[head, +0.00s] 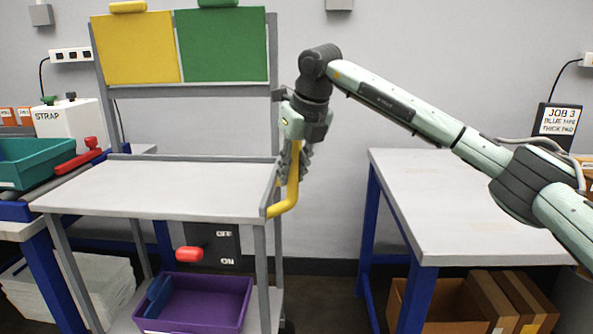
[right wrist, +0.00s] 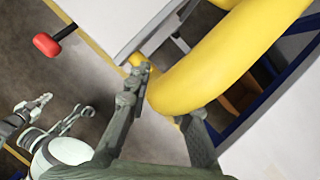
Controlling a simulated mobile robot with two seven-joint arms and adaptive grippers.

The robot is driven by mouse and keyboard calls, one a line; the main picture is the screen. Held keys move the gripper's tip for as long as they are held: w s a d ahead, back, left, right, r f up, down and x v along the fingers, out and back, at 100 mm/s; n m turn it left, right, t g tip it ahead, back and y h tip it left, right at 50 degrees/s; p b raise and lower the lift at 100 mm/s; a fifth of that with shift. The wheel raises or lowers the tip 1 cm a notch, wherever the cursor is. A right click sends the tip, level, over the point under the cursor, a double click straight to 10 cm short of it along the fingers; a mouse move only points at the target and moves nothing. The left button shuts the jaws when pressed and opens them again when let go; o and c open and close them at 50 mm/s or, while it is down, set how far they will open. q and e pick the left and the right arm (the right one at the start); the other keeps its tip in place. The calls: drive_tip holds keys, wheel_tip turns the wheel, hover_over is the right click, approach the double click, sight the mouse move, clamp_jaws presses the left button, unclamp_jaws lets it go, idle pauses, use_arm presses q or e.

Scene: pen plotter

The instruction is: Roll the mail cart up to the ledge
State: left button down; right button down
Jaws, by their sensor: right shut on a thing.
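The mail cart is a grey-framed cart with a white top (head: 160,190), yellow and green panels at its back and a yellow handle (head: 286,200) at its right end. My right gripper (head: 292,172) is shut on this handle. The handle also shows large in the right wrist view (right wrist: 225,60), with the fingers (right wrist: 165,105) against it. A red-knobbed lever (head: 190,254) sits by a dark OFF/ON plate under the cart top. My left gripper (right wrist: 62,118) shows small in the right wrist view; its jaw state is unclear. No surface is clearly marked as the ledge.
A white-topped table with blue legs (head: 475,205) stands right of the cart, with a floor gap between. Cardboard boxes (head: 490,300) lie beneath it. A left bench holds a teal bin (head: 35,165). A purple bin (head: 200,302) sits on the cart's lower shelf.

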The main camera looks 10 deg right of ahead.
drive_tip(key=shift+w+a+r, duration=0.1)
drive_tip(key=shift+a, duration=0.35)
drive_tip(key=c, duration=1.3)
unclamp_jaws()
drive_tip(key=shift+a, duration=0.2)
drive_tip(key=shift+d, duration=0.1)
drive_tip(key=shift+d+r, duration=0.1)
drive_tip(key=shift+r, duration=0.2)
drive_tip(key=v, duration=1.1)
drive_tip(key=shift+r, duration=0.2)
